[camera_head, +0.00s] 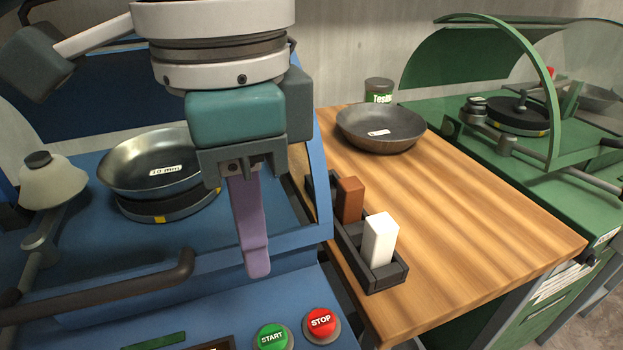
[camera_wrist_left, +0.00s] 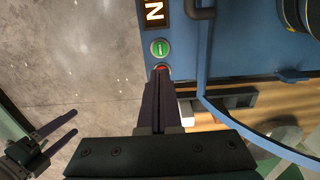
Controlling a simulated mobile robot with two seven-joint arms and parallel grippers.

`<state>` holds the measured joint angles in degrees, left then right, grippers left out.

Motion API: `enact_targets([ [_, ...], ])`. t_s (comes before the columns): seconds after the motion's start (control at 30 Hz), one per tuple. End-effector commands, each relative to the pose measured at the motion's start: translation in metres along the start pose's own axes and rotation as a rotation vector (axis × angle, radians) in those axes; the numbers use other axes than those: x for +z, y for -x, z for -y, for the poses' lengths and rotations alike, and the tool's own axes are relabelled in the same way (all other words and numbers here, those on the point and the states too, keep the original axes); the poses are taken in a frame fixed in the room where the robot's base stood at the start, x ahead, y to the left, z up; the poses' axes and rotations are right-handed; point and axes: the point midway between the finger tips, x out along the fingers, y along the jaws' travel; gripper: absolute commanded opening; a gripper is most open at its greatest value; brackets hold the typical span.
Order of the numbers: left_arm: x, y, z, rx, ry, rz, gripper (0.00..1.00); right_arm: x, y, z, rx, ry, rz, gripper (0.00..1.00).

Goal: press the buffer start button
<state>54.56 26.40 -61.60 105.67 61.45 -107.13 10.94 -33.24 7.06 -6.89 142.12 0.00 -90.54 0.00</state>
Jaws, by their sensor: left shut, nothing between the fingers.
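A green START button (camera_head: 272,337) and a red STOP button (camera_head: 321,323) sit side by side on the front panel of the blue machine (camera_head: 225,290). My left gripper (camera_head: 257,272) is shut and empty, pointing down above the panel, behind the START button in the head view. In the left wrist view the green button (camera_wrist_left: 159,47) shows clear, just beyond the fingertips (camera_wrist_left: 158,70). The red button (camera_wrist_left: 162,68) is mostly hidden behind them. I see no clear contact with either button. My right gripper (camera_wrist_left: 76,122) is open and empty at lower left in the left wrist view.
A metal bowl (camera_head: 150,160) sits on the blue machine, behind a dark handle bar (camera_head: 110,290). A wooden table (camera_head: 480,210) holds a dark bowl (camera_head: 380,130), a can (camera_head: 379,90) and a black holder (camera_head: 385,277) with blocks. A green machine (camera_head: 580,190) stands right.

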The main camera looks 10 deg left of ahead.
Motion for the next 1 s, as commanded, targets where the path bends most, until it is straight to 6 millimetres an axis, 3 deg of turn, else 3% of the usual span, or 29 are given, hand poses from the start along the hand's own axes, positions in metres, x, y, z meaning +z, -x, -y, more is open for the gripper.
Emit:
enact_targets([
  [0.3, 0.001, -0.071, 0.0, 0.002, 0.002, 0.004, 0.0, 0.005, -0.015, 0.001, 0.0, 0.0, 0.001, 0.83],
  [0.5, 0.001, -0.104, -0.001, 0.001, -0.001, 0.003, 0.0, 0.007, -0.021, 0.001, 0.0, 0.0, 0.001, 0.83],
  [0.7, 0.001, -0.117, 0.0, -0.002, -0.001, 0.001, 0.0, 0.008, -0.023, 0.001, 0.0, -0.001, 0.001, 0.83],
  [1.0, 0.001, -0.119, 0.0, -0.002, -0.001, 0.001, 0.0, 0.007, -0.023, 0.002, -0.003, -0.004, 0.0, 0.83],
])
